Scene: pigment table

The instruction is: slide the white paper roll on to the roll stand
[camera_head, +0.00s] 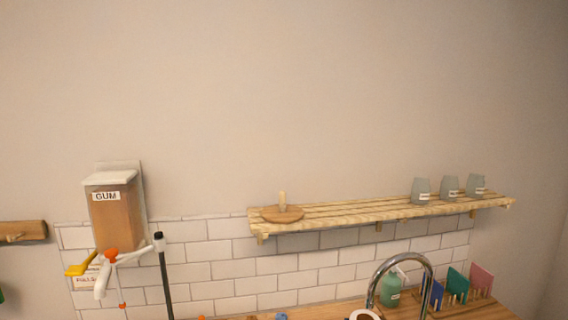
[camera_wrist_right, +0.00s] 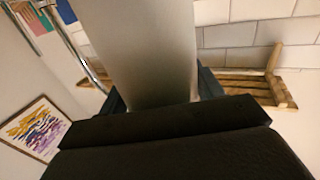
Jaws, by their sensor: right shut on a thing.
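The roll stand (camera_head: 283,212) is a round wooden base with a short upright peg, on the left end of the wall shelf in the head view. Its peg is bare. The white paper roll (camera_wrist_right: 145,45) fills the middle of the right wrist view as a large pale cylinder. My right gripper (camera_wrist_right: 160,98) is shut on it, with dark fingers on both sides. In the head view only a white rounded top (camera_head: 363,315), probably the roll's, shows at the bottom edge, below and right of the stand. My left gripper is not in view.
The slatted wooden shelf (camera_head: 350,210) carries several frosted cups (camera_head: 421,190) at its right end; its middle is clear. A curved chrome tap (camera_head: 402,256) rises below it, near a green bottle (camera_head: 390,291). A gum dispenser (camera_head: 112,215) hangs at left.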

